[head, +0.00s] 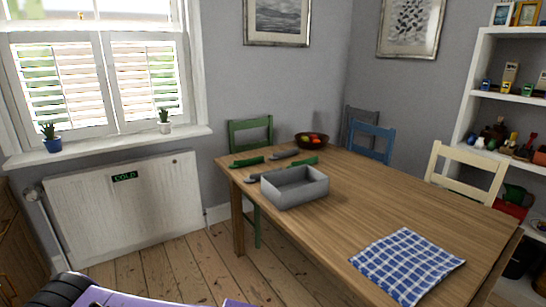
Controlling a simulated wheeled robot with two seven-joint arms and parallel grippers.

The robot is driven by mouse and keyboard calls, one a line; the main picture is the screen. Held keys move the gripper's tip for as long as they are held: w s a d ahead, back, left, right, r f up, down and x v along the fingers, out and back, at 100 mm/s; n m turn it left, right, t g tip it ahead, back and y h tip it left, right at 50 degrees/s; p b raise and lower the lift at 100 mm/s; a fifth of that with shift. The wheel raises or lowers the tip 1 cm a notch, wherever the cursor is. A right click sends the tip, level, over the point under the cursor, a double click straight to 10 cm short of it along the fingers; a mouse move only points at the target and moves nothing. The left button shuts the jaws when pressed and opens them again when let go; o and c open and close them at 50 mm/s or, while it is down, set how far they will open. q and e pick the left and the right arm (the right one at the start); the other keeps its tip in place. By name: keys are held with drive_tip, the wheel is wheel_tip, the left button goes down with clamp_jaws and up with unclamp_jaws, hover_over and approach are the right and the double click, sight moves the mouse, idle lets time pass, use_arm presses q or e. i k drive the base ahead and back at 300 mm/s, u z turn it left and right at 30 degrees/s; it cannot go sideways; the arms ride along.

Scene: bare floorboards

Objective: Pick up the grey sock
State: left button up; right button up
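A grey, sock-like item (284,154) lies flat on the wooden table (345,205) near its far edge, between two green items. A second grey item (254,179) lies at the table's left edge, beside the grey box, which may hide part of it. Both are small in the picture, so I cannot tell their exact shape. Neither of my grippers shows in the head view.
An open grey box (296,199) stands near the grey items. Green items (247,162) (303,162) lie nearby. A fruit bowl (311,140) is behind. A blue checked cloth (407,265) lies at the front. Chairs (371,141) (468,172) surround the table. Floor shows at left.

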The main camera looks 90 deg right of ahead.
sight(285, 155)
drive_tip(key=z, duration=1.45)
drive_tip(key=i, duration=3.55)
drive_tip(key=z, duration=3.1)
drive_tip(key=k, duration=0.2)
drive_tip(key=z, duration=0.65)
